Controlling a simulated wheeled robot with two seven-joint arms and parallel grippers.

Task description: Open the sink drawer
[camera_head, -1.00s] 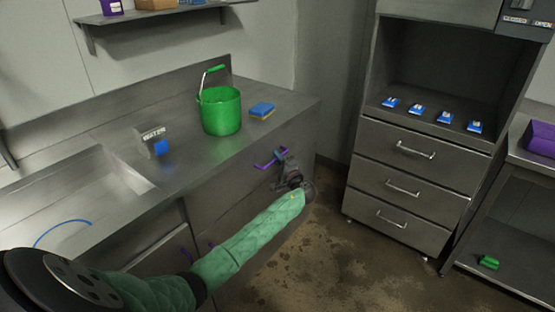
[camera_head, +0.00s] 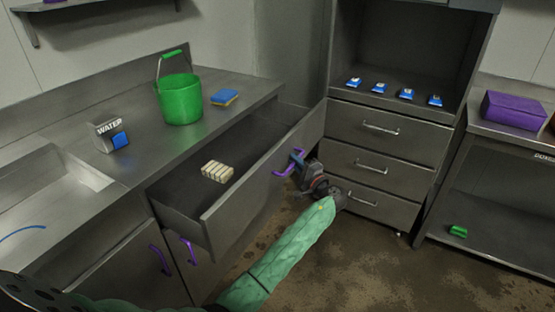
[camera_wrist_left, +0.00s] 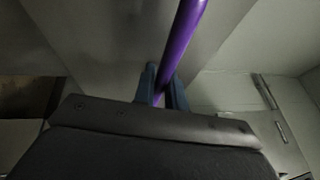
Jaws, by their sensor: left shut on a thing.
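The sink drawer (camera_head: 262,172) under the counter is pulled well out in the head view. Several cream-coloured bars (camera_head: 217,172) lie together inside it. My left gripper (camera_head: 298,160) is at the drawer's front, shut on its purple handle (camera_head: 285,166). In the left wrist view, the purple handle (camera_wrist_left: 182,45) runs between the two blue-grey fingers (camera_wrist_left: 164,88). The right gripper is not in view.
A green bucket (camera_head: 180,100), a blue and yellow sponge (camera_head: 224,97) and a WATER box (camera_head: 108,136) stand on the counter. Cabinet doors with purple handles (camera_head: 160,259) are below. A grey cabinet (camera_head: 375,155) with drawers stands close to the open drawer's front.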

